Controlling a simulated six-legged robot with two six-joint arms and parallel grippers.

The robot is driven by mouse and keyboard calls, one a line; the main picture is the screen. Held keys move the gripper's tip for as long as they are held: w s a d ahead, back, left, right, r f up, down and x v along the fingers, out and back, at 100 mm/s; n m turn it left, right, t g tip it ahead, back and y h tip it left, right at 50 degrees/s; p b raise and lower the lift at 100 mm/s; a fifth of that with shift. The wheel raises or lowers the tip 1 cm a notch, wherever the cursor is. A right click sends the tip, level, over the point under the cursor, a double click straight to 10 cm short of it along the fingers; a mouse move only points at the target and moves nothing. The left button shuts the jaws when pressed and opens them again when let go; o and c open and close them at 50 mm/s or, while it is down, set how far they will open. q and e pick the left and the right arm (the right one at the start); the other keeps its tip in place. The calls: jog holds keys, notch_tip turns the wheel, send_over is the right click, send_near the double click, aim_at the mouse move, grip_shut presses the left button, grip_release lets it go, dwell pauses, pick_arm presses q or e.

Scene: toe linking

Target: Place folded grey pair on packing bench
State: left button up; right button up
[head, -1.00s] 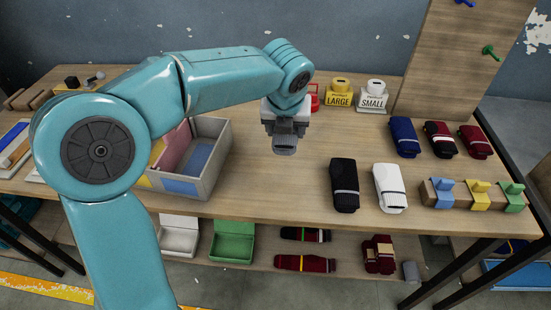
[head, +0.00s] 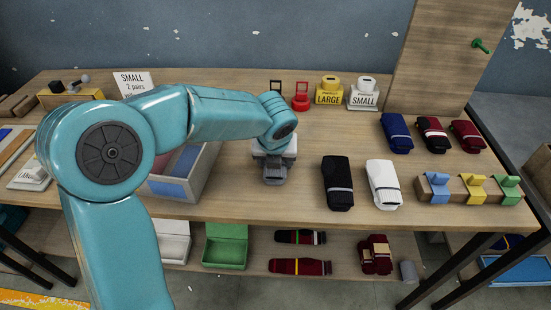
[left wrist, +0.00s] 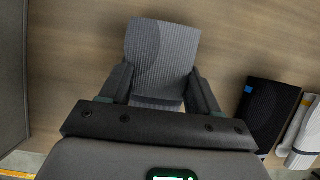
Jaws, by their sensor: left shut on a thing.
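My left gripper (head: 274,180) comes in from the left and is over the wooden packing bench (head: 255,205), just right of the open grey box. In the left wrist view its two fingers (left wrist: 158,92) are shut on the folded grey pair (left wrist: 160,50), a ribbed grey sock bundle. In the head view only a small grey part of the pair shows beneath the gripper. It is close to the bench top; I cannot tell whether it touches. My right gripper is not in view.
A black pair (head: 337,183) and a white pair (head: 382,184) lie right of the gripper. Blue, black-red and maroon pairs lie further back right. The open grey box (head: 205,178) stands close on the left.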

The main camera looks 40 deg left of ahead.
pick_arm(q)
jog(key=o, duration=1.1)
jog(key=shift+f, duration=0.15)
jog(key=shift+c, duration=0.2)
jog(key=shift+r, duration=0.2)
jog(key=p+v, duration=0.2)
jog(key=v, duration=0.9)
jog(key=shift+w, duration=0.15)
jog(key=shift+s+d+r, duration=0.1)
jog(key=shift+s+r, duration=0.15)
jog(key=shift+r, duration=0.25)
jog(key=shift+s, duration=0.1)
